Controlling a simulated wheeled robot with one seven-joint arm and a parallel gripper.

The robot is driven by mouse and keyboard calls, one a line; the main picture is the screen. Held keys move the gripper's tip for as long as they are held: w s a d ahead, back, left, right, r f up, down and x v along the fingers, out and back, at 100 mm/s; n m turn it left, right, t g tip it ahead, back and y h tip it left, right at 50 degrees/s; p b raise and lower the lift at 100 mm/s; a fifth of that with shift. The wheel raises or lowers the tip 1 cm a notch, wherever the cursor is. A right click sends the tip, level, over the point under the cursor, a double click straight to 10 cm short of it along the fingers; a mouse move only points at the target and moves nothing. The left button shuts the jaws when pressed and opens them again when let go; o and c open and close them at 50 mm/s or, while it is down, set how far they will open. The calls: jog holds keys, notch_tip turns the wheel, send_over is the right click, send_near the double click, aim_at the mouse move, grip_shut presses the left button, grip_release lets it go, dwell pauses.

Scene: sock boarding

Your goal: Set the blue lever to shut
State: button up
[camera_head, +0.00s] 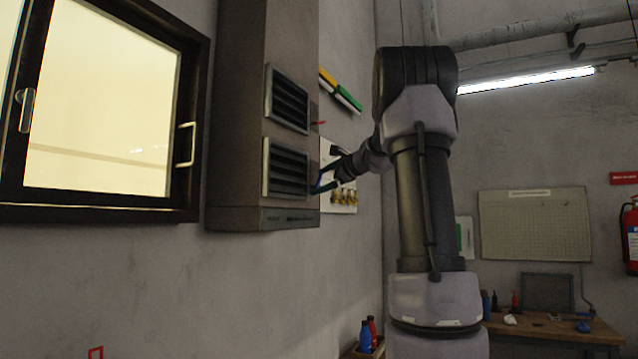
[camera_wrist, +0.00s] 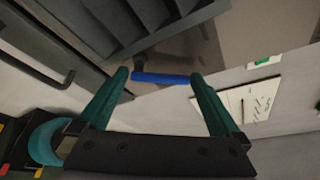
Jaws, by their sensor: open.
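The blue lever (camera_wrist: 160,78) shows in the wrist view as a short blue bar beside the grey louvred cabinet. It lies crosswise between the tips of my gripper's two green fingers (camera_wrist: 159,76). The fingers are spread open, one tip near each end of the bar. I cannot tell whether either finger touches it. In the head view my gripper (camera_head: 323,183) is at the right side of the cabinet (camera_head: 240,120), beside the lower vent. The lever cannot be clearly told from the fingers there.
A small red part (camera_head: 318,122) sticks out from the cabinet's side above my gripper. A white panel (camera_head: 338,190) with brass fittings hangs on the wall behind. A framed window (camera_head: 192,145) is left of the cabinet. A workbench (camera_head: 550,328) stands at the far right.

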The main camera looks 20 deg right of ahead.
jog(key=shift+w+a+f, duration=0.15)
jog(key=shift+w+a, duration=0.05)
jog(key=shift+w, duration=0.35)
jog(key=c, duration=1.1)
jog(key=n, duration=0.1)
jog(key=n+t, duration=0.1)
jog(key=n, duration=0.1)
jog(key=shift+s+a+r+t, duration=0.25)
jog(key=shift+a+t, duration=0.05)
jog(key=shift+s+a+r+n+t, duration=0.15)
jog(key=shift+n+t, duration=0.15)
jog(key=shift+n, duration=0.4)
jog(key=shift+s+a+f+n+t, duration=0.1)
jog(key=shift+n+t, duration=0.2)
jog(key=shift+n, duration=0.4)
